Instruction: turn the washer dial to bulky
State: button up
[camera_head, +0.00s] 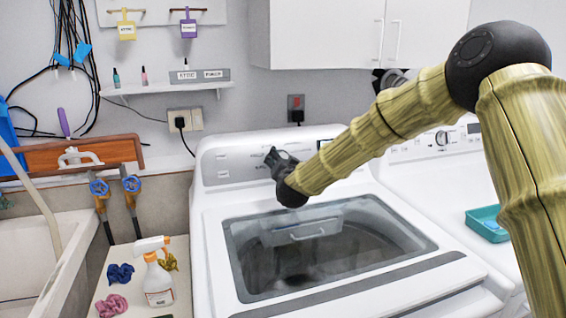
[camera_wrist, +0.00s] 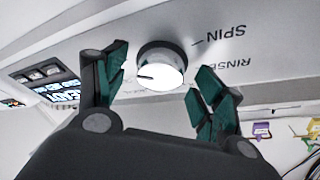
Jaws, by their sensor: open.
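The white top-load washer (camera_head: 215,225) stands in the middle of the head view, with its lid closed and its control panel at the back. My gripper (camera_head: 275,157) is in front of that panel and hides the dial from the head view. In the wrist view the round dial (camera_wrist: 161,66) has a silver rim and a white face with a dark mark pointing left. My gripper (camera_wrist: 160,92) is open, with one finger on each side of the dial. Contact cannot be told. The words SPIN and RINSE show upside down on the panel; no "bulky" label is legible.
A lit display (camera_wrist: 64,92) is left of the dial in the wrist view. A second white machine (camera_head: 455,165) with a teal tray (camera_head: 487,223) stands right. A spray bottle (camera_head: 157,280) and cloths are left of the washer. A shelf (camera_head: 165,88) hangs above.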

jog(key=s+d, duration=0.1)
jog(key=s, duration=1.1)
jog(key=shift+d+r, duration=0.2)
jog(key=shift+r, duration=0.1)
